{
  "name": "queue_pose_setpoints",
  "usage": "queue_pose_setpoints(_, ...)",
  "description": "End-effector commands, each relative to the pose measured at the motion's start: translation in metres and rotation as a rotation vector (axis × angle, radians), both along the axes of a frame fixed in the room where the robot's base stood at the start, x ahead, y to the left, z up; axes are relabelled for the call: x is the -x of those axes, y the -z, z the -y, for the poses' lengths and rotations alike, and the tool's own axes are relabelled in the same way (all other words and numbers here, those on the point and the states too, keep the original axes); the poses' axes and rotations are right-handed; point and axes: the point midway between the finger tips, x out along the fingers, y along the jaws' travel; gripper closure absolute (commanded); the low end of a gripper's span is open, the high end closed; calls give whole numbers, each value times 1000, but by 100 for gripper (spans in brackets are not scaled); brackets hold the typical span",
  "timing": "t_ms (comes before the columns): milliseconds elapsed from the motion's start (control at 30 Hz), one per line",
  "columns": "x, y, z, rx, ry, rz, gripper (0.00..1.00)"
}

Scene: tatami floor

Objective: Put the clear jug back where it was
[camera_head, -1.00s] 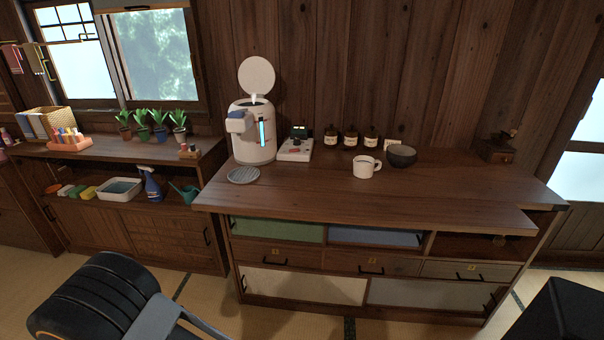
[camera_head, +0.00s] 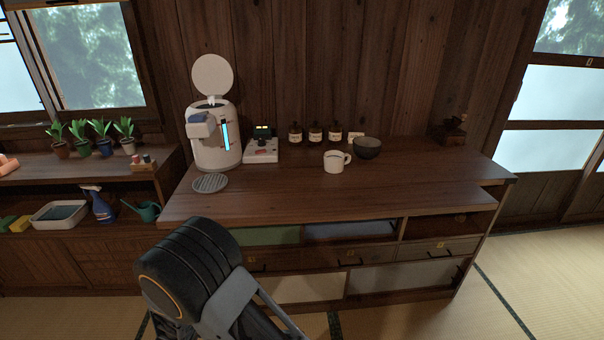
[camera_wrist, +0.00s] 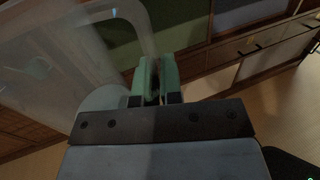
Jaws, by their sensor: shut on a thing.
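The clear jug (camera_wrist: 60,45) fills the left of the wrist view, large and see-through. Its handle passes between the green fingertips of my gripper (camera_wrist: 156,82), which is shut on it. The jug's lower part is partly hidden by the gripper body. In the head view my dark arm shows in front of the counter, but the jug and my fingertips do not show there.
A wooden counter (camera_head: 300,203) carries a white water dispenser (camera_head: 216,140) with its lid up, a round grey drip mat (camera_head: 210,183), a white mug (camera_head: 336,161), a dark bowl (camera_head: 367,148) and several brown jars. The counter's front right is clear.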

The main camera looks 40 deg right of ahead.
Motion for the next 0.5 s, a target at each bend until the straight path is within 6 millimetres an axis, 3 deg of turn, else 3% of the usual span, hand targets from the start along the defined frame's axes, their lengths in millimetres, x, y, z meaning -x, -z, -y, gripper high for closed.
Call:
queue_pose_setpoints(267,27,-47,37,-3,194,8,100)
queue_pose_setpoints(500,72,-119,94,-7,500,12,100)
